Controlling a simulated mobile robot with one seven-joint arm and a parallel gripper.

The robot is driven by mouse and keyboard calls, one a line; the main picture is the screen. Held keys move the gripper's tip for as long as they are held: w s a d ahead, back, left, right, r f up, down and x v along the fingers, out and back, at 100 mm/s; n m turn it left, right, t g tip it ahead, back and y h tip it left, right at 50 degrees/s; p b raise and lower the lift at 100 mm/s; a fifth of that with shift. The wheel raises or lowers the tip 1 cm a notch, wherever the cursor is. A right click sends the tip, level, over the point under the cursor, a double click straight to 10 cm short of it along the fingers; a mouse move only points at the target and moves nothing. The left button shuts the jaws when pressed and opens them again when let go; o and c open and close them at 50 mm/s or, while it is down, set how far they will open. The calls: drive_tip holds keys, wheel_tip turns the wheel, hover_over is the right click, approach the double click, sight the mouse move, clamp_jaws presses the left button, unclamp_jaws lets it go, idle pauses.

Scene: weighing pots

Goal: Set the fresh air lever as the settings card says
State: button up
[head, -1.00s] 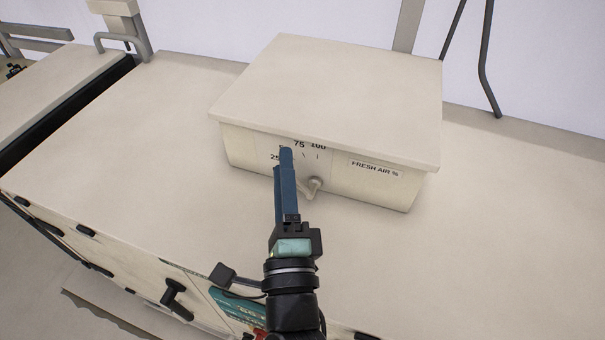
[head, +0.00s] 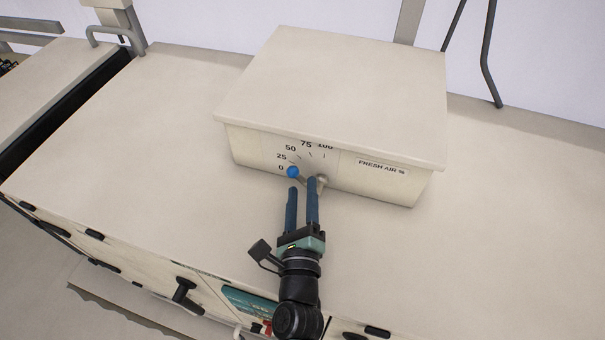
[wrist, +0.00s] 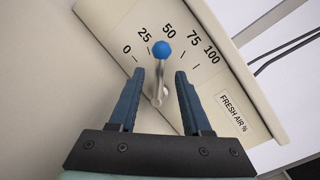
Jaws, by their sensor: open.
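The fresh air lever has a blue ball knob (head: 293,172) on a metal arm, in front of a dial marked 0 to 100 on the cream box. In the head view the knob appears near the 0 and 25 marks; in the wrist view the knob (wrist: 162,49) appears just below 50. The knob stands off the panel, so I cannot tell its exact setting. My gripper (head: 302,183) is open. In the wrist view its two blue fingers (wrist: 160,80) lie either side of the lever arm, with the knob beyond their tips. No settings card is visible.
The cream box (head: 335,85) bears a FRESH AIR % label (head: 382,166) right of the dial. It stands on a wide, clear cream top (head: 185,105). Dark handles (head: 185,290) line the front below. A grey bent bar (head: 487,70) rises behind at right.

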sight(302, 183)
drive_tip(key=shift+w+d, duration=0.1)
drive_tip(key=shift+w, duration=1.8)
clamp_jaws()
